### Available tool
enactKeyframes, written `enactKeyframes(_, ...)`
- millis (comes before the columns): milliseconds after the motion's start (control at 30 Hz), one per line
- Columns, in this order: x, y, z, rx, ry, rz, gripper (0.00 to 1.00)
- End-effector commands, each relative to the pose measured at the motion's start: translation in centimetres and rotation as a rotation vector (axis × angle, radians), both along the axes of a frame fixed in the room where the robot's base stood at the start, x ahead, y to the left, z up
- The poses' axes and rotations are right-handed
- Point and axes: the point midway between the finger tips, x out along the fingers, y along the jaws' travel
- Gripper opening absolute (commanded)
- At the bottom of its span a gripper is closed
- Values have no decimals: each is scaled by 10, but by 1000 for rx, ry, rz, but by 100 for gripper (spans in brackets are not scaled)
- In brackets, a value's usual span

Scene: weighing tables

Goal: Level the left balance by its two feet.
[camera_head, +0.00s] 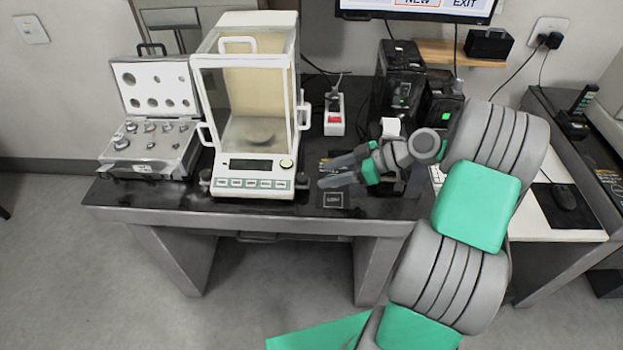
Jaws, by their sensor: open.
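The left balance (245,185) is white with a glass case and stands on the dark table (135,212). Its glass case is empty apart from the pan (255,135). A dark foot (302,181) shows at its front right corner, and another foot (205,179) at its front left corner. My gripper (325,172) is open and empty. It reaches in from the right, with its fingertips pointing at the front right foot and a small gap between them. Whether the balance is level is too small to tell.
An open case of weights (152,150) stands left of the balance. A power strip (334,118) with a red switch lies behind my gripper. Black units (400,70) stand at the back right. A label plate (336,200) lies near the front edge. A second table (560,200) stands at right.

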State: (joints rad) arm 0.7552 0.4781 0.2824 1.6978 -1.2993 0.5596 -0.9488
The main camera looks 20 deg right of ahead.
Motion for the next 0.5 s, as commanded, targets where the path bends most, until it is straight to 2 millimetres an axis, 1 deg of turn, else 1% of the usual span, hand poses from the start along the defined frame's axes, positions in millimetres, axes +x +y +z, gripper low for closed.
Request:
enactKeyframes(33,0,-11,-6,40,-54,7,52)
enactKeyframes(100,-1,-18,-5,75,-117,18,52)
enactKeyframes(167,-1,-19,-5,89,-143,25,52)
enactKeyframes(267,2,-10,-7,93,-151,29,52)
enactKeyframes(500,20,29,-24,92,-147,31,52)
